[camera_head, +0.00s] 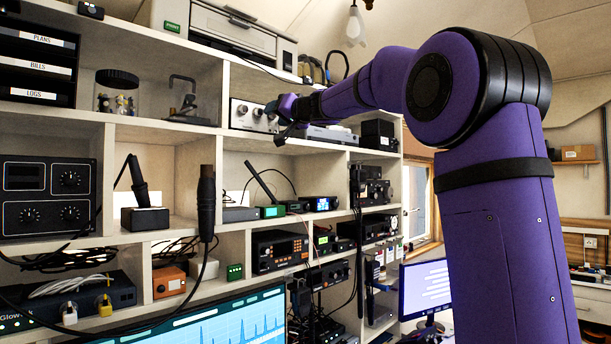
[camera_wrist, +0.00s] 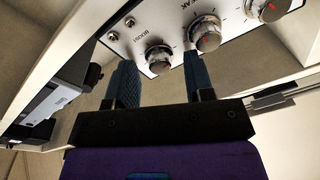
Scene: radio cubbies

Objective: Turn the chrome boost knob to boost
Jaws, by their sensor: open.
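A silver panel (camera_head: 240,113) with round chrome knobs stands in an upper cubby of the shelf. In the wrist view its face (camera_wrist: 178,22) fills the top, tilted. The chrome knob beside lettering that seems to read BOOST (camera_wrist: 158,60) has a red mark on its face. A second chrome knob (camera_wrist: 205,34) sits to its right, and a third (camera_wrist: 268,8) at the upper right. My gripper (camera_wrist: 160,66) is open, its two fingers reaching towards the panel. The first knob shows between the fingertips; I cannot tell whether they touch it. In the head view my gripper (camera_head: 284,118) is in front of the panel.
Small silver toggles (camera_wrist: 121,30) sit on the panel left of the knobs. A flat grey device (camera_head: 332,134) lies in the cubby to the right. A printer (camera_head: 240,30) stands on the shelf above. A cubby wall runs close by on the left in the wrist view.

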